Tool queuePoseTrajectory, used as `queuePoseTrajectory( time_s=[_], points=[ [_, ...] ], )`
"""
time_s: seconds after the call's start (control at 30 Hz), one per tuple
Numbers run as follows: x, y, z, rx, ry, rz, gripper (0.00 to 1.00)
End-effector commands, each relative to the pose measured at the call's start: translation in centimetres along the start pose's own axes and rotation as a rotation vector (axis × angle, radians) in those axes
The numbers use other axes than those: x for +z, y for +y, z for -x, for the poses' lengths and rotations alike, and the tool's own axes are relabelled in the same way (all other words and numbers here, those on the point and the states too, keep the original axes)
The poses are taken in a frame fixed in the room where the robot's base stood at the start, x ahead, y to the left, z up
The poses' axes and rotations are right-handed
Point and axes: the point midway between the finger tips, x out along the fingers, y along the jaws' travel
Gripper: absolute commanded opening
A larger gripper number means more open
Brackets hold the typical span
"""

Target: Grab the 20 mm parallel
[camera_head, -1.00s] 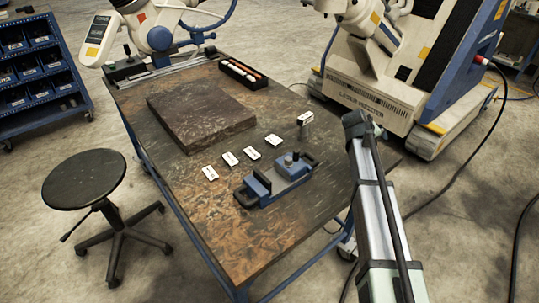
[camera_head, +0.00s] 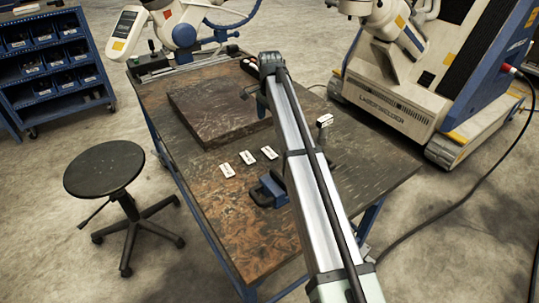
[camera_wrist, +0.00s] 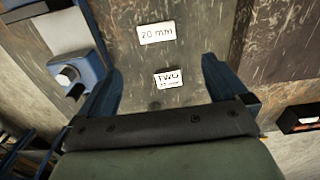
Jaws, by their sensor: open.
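In the wrist view, a white label reading "20 mm" (camera_wrist: 157,34) lies ahead of my gripper (camera_wrist: 161,68), beyond the fingertips. A second white label starting "TWO" (camera_wrist: 168,79) shows between the blue fingers; its small line is hard to read. My fingers are wide apart with nothing gripped. In the head view, small white-topped pieces (camera_head: 247,157) lie in a row on the table, and a taller one (camera_head: 325,120) stands to the right of my arm. I cannot tell which of these is the 20 mm one. My arm reaches over the table and hides part of the row.
A thick dark plate (camera_head: 205,122) lies behind the row. A black tray (camera_wrist: 300,118) shows at right. The table's front left is clear.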

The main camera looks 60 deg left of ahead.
Motion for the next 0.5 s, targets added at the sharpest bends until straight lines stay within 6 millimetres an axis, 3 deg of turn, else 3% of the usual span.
queuePoseTrajectory(
  time_s=[0.27, 0.5],
  points=[
    [0.5, -0.2, -1.2, 0.007, -0.013, -0.03, 1.0],
    [0.6, -0.1, -5.0, 0.008, -0.012, -0.029, 1.0]
  ],
)
